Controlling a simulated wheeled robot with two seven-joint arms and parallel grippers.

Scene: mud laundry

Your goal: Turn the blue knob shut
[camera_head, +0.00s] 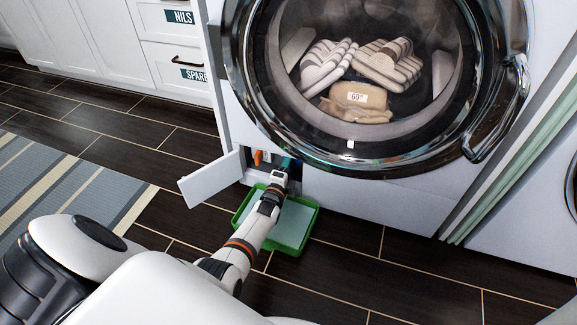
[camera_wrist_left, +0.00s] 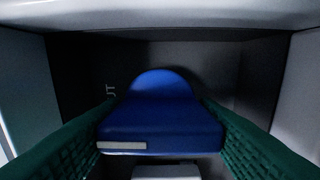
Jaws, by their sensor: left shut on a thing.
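The blue knob (camera_wrist_left: 160,125) fills the middle of the left wrist view, with a rounded back and a flat bar-like front that bears a pale strip. My left gripper (camera_head: 287,163) reaches into the small open hatch at the bottom of the washer. Its green ribbed fingers stand on both sides of the knob in the left wrist view and are shut on it. In the head view the gripper hides most of the knob. My right gripper is not in view.
The hatch door (camera_head: 212,176) stands open left of my gripper. An orange part (camera_head: 257,157) shows inside the hatch. A green tray (camera_head: 300,246) lies on the floor below my wrist. The washer's round door (camera_head: 350,150) is above. A striped rug (camera_head: 60,185) lies left.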

